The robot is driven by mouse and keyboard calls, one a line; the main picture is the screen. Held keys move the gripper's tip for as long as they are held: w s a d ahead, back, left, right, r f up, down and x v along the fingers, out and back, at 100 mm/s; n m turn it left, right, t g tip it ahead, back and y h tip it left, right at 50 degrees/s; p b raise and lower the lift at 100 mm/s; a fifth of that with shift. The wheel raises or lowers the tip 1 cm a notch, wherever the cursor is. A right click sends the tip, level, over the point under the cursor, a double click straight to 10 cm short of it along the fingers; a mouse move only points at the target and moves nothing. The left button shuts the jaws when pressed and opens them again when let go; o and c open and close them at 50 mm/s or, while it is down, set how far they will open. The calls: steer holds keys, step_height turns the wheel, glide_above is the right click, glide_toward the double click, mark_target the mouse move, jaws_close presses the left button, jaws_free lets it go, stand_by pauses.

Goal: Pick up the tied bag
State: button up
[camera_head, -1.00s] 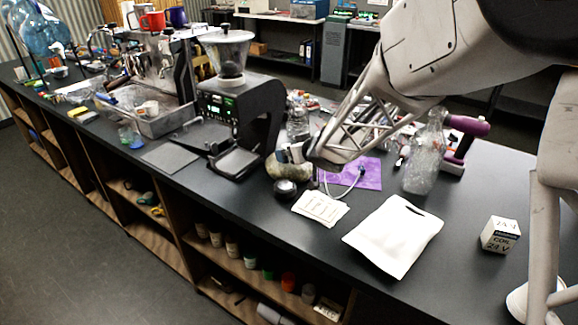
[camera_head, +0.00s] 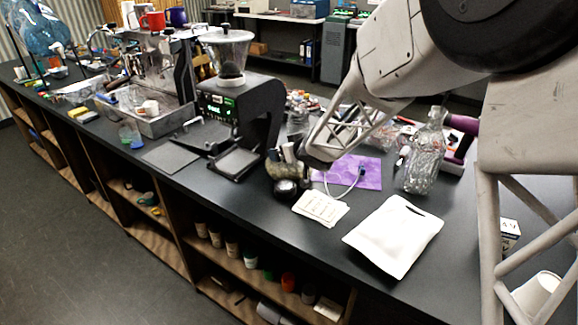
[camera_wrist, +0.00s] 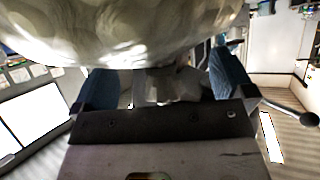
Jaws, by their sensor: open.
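The tied bag (camera_head: 283,173) is a mottled beige-green bundle on the black counter, right of the grinder and partly hidden behind my gripper (camera_head: 289,152) in the head view. In the wrist view the bag (camera_wrist: 130,35) fills the top, very close to the camera. My gripper (camera_wrist: 165,88) is open there, with a blue-padded finger at each side. A pale crumpled part, which looks like the tied neck, shows between the fingers. I cannot tell whether the fingers touch it.
A purple cloth (camera_head: 365,172), clear bottle (camera_head: 424,150) and white pouch (camera_head: 394,237) are to the right. The grinder (camera_head: 237,100) stands close on the left.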

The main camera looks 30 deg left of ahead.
steer(key=shift+x, duration=0.75)
steer(key=shift+c, duration=0.3)
